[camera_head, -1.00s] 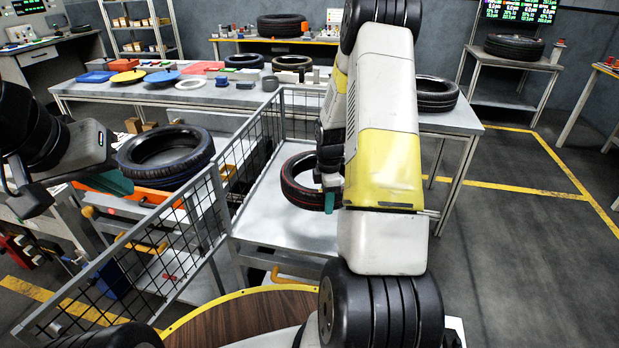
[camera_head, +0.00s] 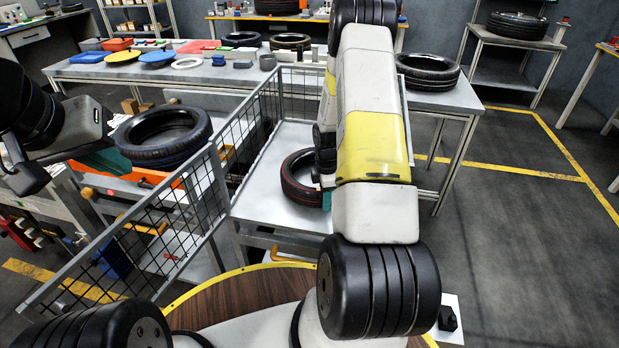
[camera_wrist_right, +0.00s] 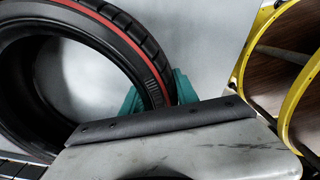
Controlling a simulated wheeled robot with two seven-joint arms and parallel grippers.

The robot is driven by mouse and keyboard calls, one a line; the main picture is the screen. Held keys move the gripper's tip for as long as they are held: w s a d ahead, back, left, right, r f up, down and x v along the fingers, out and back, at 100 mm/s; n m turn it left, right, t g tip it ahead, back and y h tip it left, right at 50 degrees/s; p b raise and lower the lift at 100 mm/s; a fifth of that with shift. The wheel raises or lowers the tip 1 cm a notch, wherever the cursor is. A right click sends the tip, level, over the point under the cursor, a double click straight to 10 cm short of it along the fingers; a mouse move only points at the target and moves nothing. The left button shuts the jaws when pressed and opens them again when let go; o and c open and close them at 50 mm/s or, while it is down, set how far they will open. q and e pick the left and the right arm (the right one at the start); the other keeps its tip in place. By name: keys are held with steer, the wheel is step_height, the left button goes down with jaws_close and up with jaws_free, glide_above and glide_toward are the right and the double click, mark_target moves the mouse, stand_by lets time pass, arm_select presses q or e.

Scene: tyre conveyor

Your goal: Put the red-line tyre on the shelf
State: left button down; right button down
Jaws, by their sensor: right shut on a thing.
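The red-line tyre (camera_head: 299,178) is black with a red ring on its sidewall. It is at the grey mesh-sided cart's flat top (camera_head: 268,205), partly hidden by my right arm. I cannot tell whether it touches the surface. In the right wrist view, the tyre (camera_wrist_right: 128,42) has its wall between the teal fingers of my right gripper (camera_wrist_right: 158,95), which is shut on it. In the head view only a bit of this gripper (camera_head: 326,200) shows. My left gripper (camera_head: 108,160) is beside another black tyre (camera_head: 163,137) at left; its opening is unclear.
A long grey table (camera_head: 215,76) behind the cart bears coloured discs, small parts and several tyres. A grey shelf stand (camera_head: 503,65) with a tyre on top (camera_head: 517,25) is at the back right. Mesh panels (camera_head: 170,225) edge the cart. The floor at right is clear.

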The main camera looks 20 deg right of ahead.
steer(key=shift+w, duration=0.1)
steer(key=c, duration=0.9)
jaws_free()
steer(key=shift+f, duration=0.1)
steer(key=s+a+r+m+t, duration=0.1)
steer(key=s+a+r+m, duration=0.1)
steer(key=r, duration=1.1)
steer(key=s+a+r+m+t, duration=0.1)
steer(key=s+a+r+m, duration=0.15)
steer(key=r, duration=1.15)
steer(key=s+a+r+m+t, duration=0.1)
steer(key=s+a+r+m, duration=0.2)
steer(key=s+r, duration=0.2)
steer(key=s+a+r+m+t+y, duration=0.1)
steer(key=s+a+r+m, duration=0.3)
steer(key=s, duration=0.3)
steer(key=s+a+r+m+t+y, duration=0.1)
steer(key=s+a+r+m+t, duration=0.1)
steer(key=s+r, duration=0.4)
steer(key=shift+s+a+m, duration=0.2)
steer(key=shift+a+m, duration=0.45)
steer(key=shift+m, duration=0.4)
